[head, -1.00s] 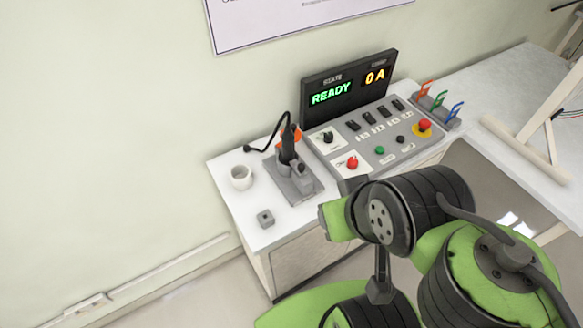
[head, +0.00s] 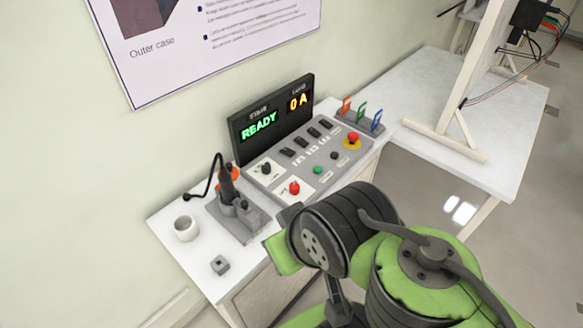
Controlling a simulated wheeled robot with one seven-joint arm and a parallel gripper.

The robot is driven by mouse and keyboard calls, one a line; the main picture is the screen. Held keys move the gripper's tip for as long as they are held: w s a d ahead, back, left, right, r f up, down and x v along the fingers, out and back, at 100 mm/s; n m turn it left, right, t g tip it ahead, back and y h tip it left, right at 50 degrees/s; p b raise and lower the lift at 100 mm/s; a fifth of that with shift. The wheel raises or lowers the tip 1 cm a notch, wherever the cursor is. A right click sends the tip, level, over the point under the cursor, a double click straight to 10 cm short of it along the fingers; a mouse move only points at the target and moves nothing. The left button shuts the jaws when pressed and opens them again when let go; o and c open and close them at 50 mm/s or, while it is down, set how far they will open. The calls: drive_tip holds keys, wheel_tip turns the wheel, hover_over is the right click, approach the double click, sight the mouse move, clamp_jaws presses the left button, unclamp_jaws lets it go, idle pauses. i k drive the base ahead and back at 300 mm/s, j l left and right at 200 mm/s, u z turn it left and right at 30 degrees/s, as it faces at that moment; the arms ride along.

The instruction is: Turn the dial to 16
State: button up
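The control panel (head: 322,172) lies on the white bench in the head view. A black knob (head: 265,168) on a white plate sits at its left end. A red knob (head: 294,188) on another white plate is nearer me. I cannot tell which of the two is the dial, and their scale marks are too small to read. The display (head: 272,118) behind the panel shows "READY" in green and "0 A" in orange. My arm fills the lower right, in front of the panel's near side. My gripper is not visible.
A grey stand with a black-handled tool (head: 228,186) is left of the panel. A white cup (head: 186,228) and a small grey block (head: 220,265) are on the bench. A red mushroom button (head: 353,138) and coloured hooks (head: 362,116) are at the right. A second table (head: 440,100) is beyond.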

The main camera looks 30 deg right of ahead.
sight(266, 169)
drive_tip(key=l+u, duration=1.3)
drive_tip(key=l, duration=0.15)
drive_tip(key=k+l+u, duration=0.2)
drive_tip(key=l+u, duration=0.2)
